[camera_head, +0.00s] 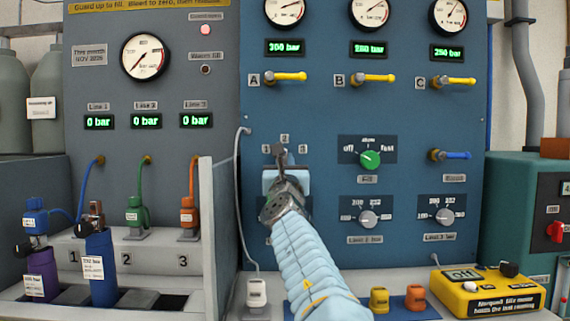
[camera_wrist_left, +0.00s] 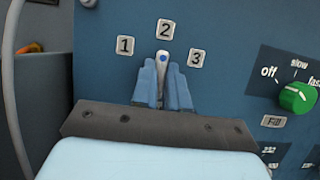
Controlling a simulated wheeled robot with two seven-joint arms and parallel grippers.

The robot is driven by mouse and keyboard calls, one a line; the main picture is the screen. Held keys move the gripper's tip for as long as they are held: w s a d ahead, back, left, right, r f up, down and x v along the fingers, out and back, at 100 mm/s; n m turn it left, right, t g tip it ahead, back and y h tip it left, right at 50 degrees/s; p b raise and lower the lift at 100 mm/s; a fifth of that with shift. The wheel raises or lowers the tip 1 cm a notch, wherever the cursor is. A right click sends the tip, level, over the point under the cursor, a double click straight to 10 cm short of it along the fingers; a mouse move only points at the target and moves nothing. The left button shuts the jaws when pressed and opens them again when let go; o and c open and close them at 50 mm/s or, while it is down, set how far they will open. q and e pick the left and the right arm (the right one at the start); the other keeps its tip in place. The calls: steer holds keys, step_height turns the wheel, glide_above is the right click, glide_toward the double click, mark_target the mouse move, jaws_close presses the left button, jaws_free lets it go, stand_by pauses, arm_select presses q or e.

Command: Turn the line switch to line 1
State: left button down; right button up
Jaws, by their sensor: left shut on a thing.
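The line switch shows in the left wrist view as a pale lever (camera_wrist_left: 163,58) with a blue dot, its tip pointing up toward the label 2 (camera_wrist_left: 165,29). The label 1 (camera_wrist_left: 125,46) is up to its left and the label 3 (camera_wrist_left: 197,58) to its right. My left gripper (camera_wrist_left: 163,83) is shut on the switch lever, with a blue finger on each side of it. In the head view my left gripper (camera_head: 281,155) is at the blue panel just below the three line labels and hides most of the switch. My right gripper is not in view.
A green fill knob (camera_head: 370,158) is to the right of the switch, with two grey limit knobs below it. Yellow valve handles (camera_head: 287,77) stick out above. A grey cable (camera_head: 237,190) hangs left of the switch. A yellow meter (camera_head: 486,292) sits at the lower right.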

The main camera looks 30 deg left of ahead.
arm_select(q)
steer(key=shift+f+n+g+y+b, duration=0.1)
steer(key=shift+n+g+y+b, duration=0.7)
steer(key=shift+n, duration=1.1)
steer(key=n+g+y, duration=0.1)
steer(key=n, duration=0.2)
steer(key=shift+d+n+y, duration=0.1)
steer(key=shift+n+y, duration=0.2)
steer(key=shift+n, duration=0.1)
steer(key=n, duration=0.1)
steer(key=n+g, duration=0.1)
steer(key=n, duration=0.1)
steer(key=n+g, duration=0.1)
steer(key=shift+r+n+y, duration=0.25)
steer(key=shift+n+y, duration=0.05)
steer(key=shift+y, duration=0.1)
steer(key=shift+n+g+p, duration=0.7)
steer(key=shift+n+g, duration=0.2)
steer(key=shift+n, duration=1.1)
steer(key=c, duration=1.1)
jaws_free()
steer(key=shift+c, duration=0.2)
